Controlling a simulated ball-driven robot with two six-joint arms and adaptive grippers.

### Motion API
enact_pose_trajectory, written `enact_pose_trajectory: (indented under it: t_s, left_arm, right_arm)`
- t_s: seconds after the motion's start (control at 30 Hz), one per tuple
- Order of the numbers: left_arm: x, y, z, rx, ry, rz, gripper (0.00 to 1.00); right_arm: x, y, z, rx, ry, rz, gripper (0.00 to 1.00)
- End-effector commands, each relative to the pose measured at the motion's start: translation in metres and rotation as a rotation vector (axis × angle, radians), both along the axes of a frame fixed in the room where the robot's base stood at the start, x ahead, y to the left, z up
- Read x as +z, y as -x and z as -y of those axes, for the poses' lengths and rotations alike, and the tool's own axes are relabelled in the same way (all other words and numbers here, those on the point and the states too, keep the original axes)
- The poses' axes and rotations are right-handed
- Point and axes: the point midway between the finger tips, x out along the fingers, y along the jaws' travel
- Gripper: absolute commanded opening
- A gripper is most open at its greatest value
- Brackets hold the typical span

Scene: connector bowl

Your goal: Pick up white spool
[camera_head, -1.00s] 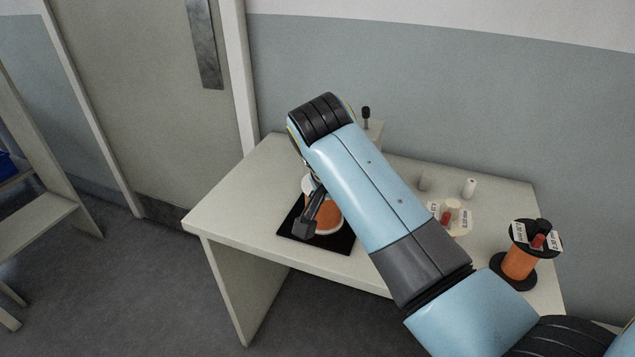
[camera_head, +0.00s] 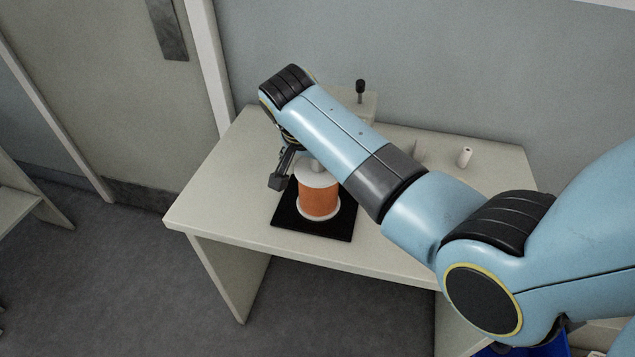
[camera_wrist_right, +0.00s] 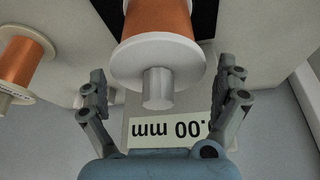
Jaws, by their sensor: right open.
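The white spool (camera_head: 319,197), with white flanges and orange wire, stands upright on a black mat (camera_head: 286,216) on the table. My right arm reaches over the table, and one dark finger of its gripper (camera_head: 283,168) shows just left of the spool's top. In the right wrist view the spool's white flange (camera_wrist_right: 158,58) and pale centre post (camera_wrist_right: 158,88) lie between the spread fingers of my right gripper (camera_wrist_right: 168,78). The gripper is open, with visible gaps on both sides of the post. My left gripper is not in view.
Another white-flanged orange spool (camera_wrist_right: 27,52) shows at the left of the wrist view. A label reading ".00 mm" (camera_wrist_right: 168,130) lies near the gripper base. A small white cylinder (camera_head: 465,156) and a box with a black knob (camera_head: 361,92) stand at the table's back.

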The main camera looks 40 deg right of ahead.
Motion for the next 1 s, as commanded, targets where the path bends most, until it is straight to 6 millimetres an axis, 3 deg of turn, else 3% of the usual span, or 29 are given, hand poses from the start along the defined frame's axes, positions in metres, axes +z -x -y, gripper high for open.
enact_pose_trajectory:
  t_s: [0.03,0.13,0.4,0.6,0.9,1.0]
  left_arm:
    - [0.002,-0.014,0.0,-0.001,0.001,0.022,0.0]
    - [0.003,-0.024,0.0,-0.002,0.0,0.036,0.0]
    - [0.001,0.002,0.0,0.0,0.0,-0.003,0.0]
    - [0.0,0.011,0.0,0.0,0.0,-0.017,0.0]
    - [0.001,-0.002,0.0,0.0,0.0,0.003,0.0]
    - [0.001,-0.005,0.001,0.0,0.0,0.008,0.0]
  right_arm:
    - [-0.006,-0.002,0.004,0.001,0.002,-0.002,1.0]
    - [-0.017,-0.003,0.007,0.0,0.0,-0.001,1.0]
    - [-0.021,-0.004,0.008,0.0,0.0,0.001,1.0]
    - [-0.021,-0.004,0.008,0.0,0.0,0.001,0.75]
    - [-0.02,-0.004,0.008,0.0,0.0,0.001,0.36]
    - [-0.018,-0.006,0.008,0.001,0.002,0.006,0.36]
